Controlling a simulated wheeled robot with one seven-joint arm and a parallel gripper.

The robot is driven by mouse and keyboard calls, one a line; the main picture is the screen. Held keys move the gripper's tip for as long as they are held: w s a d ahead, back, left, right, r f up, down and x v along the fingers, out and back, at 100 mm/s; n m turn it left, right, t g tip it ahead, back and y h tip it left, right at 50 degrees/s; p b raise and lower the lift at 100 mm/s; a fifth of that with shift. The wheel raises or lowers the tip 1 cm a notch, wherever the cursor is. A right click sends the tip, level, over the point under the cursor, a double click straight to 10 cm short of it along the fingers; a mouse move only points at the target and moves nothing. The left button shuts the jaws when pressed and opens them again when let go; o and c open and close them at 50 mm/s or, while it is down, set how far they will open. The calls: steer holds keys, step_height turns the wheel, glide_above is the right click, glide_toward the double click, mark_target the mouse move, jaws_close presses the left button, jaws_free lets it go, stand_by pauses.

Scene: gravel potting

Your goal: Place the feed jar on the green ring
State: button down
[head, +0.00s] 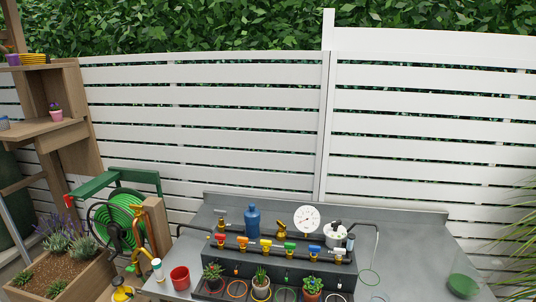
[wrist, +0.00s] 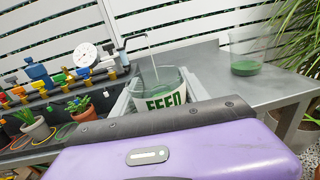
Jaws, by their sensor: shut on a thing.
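The feed jar (wrist: 160,90) is a clear cup with dark green FEED lettering, upright in the wrist view. My gripper (wrist: 158,92) is shut on it, with a pale finger on each side. The jar's lower part is hidden behind my purple gripper body. A green ring (head: 285,292) lies at the front of the bench in the head view, between two potted plants. It looks empty, though the picture edge cuts it.
A clear cup with green contents (wrist: 246,62) stands to the right on the grey bench (head: 420,240). A thin spout (wrist: 150,45) shows just behind the jar. Coloured valves (head: 266,245), a gauge (head: 306,219), a blue bottle (head: 252,220) and a red cup (head: 180,278) crowd the bench's left and middle.

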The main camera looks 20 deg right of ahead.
steer(key=a+f+n+t+y+b, duration=0.1)
steer(key=a+f+y, duration=0.4)
steer(key=a, duration=0.9)
steer(key=a+f+n+t+y+b, duration=0.2)
steer(key=a+f+n+y, duration=0.3)
steer(key=a, duration=0.9)
step_height(320, 180, down, 3)
steer(key=shift+s+r+n+t+y+b, duration=0.1)
steer(key=shift+s+n+t+y+b, duration=0.3)
steer(key=shift+n, duration=0.3)
